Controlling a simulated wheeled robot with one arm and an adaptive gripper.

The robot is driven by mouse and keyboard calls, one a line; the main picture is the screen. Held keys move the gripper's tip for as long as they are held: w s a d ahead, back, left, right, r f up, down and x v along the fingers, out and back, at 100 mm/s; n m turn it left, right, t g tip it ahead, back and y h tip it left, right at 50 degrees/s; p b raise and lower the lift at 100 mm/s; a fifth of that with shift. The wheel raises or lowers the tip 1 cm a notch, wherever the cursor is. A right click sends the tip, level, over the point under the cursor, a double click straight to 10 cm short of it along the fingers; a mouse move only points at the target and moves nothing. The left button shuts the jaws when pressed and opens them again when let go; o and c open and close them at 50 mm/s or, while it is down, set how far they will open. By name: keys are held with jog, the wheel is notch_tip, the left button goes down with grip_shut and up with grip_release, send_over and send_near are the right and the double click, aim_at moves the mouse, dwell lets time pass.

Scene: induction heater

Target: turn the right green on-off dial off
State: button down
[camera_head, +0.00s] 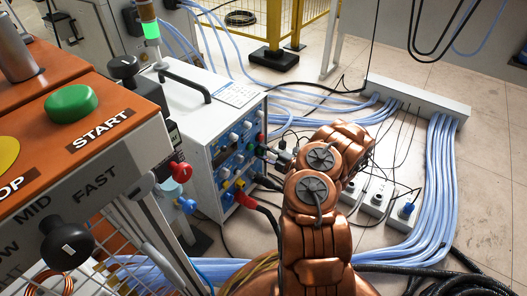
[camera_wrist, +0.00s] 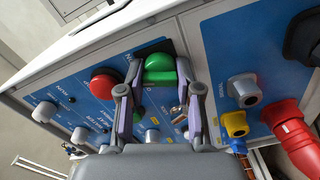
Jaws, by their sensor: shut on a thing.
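The green dial (camera_wrist: 160,68) sits on the blue front panel of a white power unit in the wrist view. My gripper (camera_wrist: 157,78) is at the panel with one finger on each side of the dial, shut on it. The dial's handle lies roughly crosswise between the fingertips. A small green spot on the unit's front in the head view looks like the same dial (camera_head: 261,137). My arm reaches the unit from the right there, and the fingertips are hard to make out.
A red button (camera_wrist: 104,82) sits just left of the dial, close to a finger. Yellow (camera_wrist: 235,124) and red (camera_wrist: 291,122) plugs stick out at the right. In the head view, an orange control box (camera_head: 110,90) stands left of the unit, and cables cover the floor.

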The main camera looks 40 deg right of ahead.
jog(key=n+b, duration=0.1)
jog(key=n, duration=0.5)
jog(key=shift+f+n, duration=0.15)
jog(key=shift+n, duration=0.15)
jog(key=n+b, duration=0.2)
jog(key=n, duration=0.4)
jog(key=shift+n, duration=0.3)
jog(key=c, duration=0.8)
grip_release()
jog(key=shift+o, duration=0.2)
jog(key=shift+s+d, duration=0.1)
jog(key=v, duration=1.1)
jog(key=shift+s, duration=0.35)
jog(key=shift+d, duration=0.1)
